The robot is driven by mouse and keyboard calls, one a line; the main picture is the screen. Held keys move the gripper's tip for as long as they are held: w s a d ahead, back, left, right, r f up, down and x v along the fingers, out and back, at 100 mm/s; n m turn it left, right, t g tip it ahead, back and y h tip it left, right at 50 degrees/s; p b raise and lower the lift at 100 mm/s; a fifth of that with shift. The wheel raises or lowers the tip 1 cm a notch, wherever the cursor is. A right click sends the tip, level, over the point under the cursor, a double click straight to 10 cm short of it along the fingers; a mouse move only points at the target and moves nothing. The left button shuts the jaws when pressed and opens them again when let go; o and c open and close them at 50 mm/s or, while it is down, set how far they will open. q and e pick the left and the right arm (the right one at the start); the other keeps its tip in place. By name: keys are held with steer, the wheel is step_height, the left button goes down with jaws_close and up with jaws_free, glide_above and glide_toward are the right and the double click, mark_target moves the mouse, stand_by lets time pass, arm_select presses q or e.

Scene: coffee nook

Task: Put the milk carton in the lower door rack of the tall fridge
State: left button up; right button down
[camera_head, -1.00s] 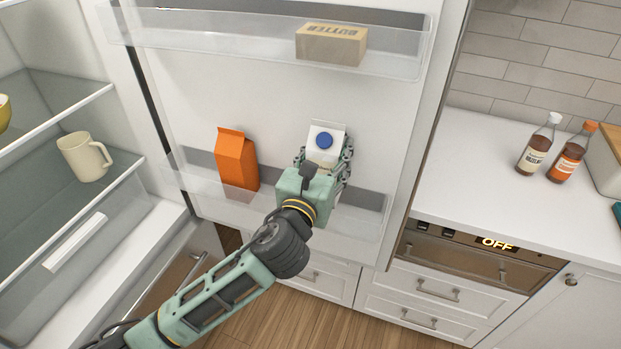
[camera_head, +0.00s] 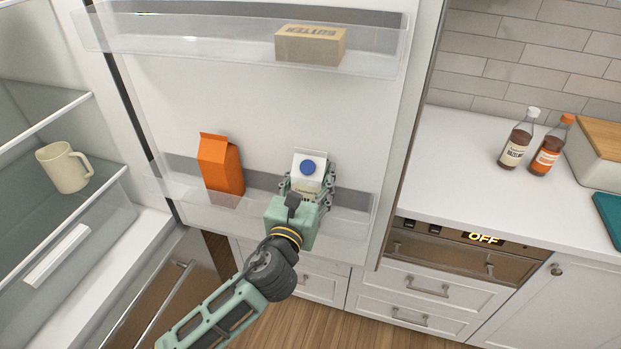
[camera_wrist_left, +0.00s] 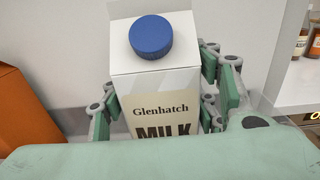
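The milk carton (camera_head: 309,160) is white with a blue cap and stands about upright at the lower door rack (camera_head: 352,217) of the open fridge door. It also shows in the left wrist view (camera_wrist_left: 155,100), with "Glenhatch MILK" on its front. My left gripper (camera_head: 306,188) is shut on the carton, a finger close against each side; the fingers also show in the left wrist view (camera_wrist_left: 160,100). The carton's base is hidden behind the gripper, so I cannot tell whether it touches the rack floor. My right gripper is not in view.
An orange carton (camera_head: 221,165) stands in the same rack, left of the milk, with a gap between. A butter block (camera_head: 311,45) sits in the upper door rack (camera_head: 190,45). A mug (camera_head: 65,168) is on a fridge shelf. Two bottles (camera_head: 517,140) stand on the counter at right.

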arm_select(q)
steer(key=o, duration=0.3)
steer(key=shift+s, duration=0.1)
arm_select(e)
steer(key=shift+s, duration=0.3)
arm_select(q)
steer(key=shift+r, duration=0.2)
steer(key=shift+s+a+f, duration=0.1)
steer(key=shift+s+f, duration=0.05)
steer(key=shift+s, duration=0.05)
steer(key=b+v, duration=0.2)
steer(key=v, duration=0.9)
steer(key=shift+s, duration=0.25)
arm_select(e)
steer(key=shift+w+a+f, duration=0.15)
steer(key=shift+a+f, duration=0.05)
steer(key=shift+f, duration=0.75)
